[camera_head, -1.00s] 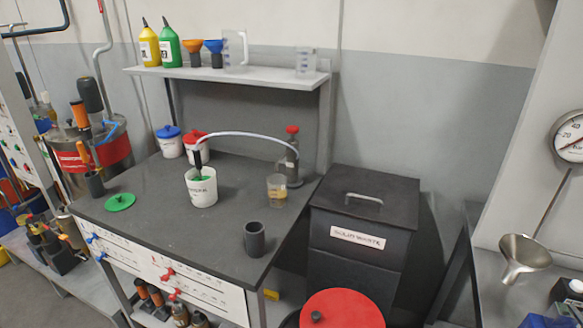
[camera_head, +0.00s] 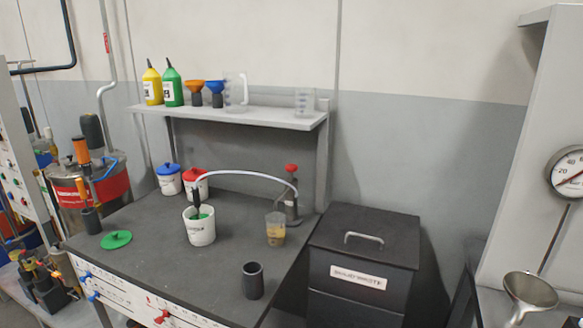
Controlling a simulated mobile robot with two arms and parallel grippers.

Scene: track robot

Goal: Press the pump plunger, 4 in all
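The pump (camera_head: 291,195) stands at the back right of the dark bench, with a red plunger knob on top. A pale hose (camera_head: 245,173) arches from it to the left. The hose ends in a dark nozzle (camera_head: 196,199) that reaches into a white bucket (camera_head: 200,230) with green contents. A clear beaker (camera_head: 275,232) with some amber liquid stands in front of the pump. Neither of my grippers shows in the view.
The dark bench (camera_head: 170,240) also carries a green lid (camera_head: 117,240), a dark cup (camera_head: 253,281) and two small lidded tubs at the back. A shelf (camera_head: 230,116) with bottles and funnels overhangs the back. A black solid waste bin (camera_head: 362,250) stands right of the bench.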

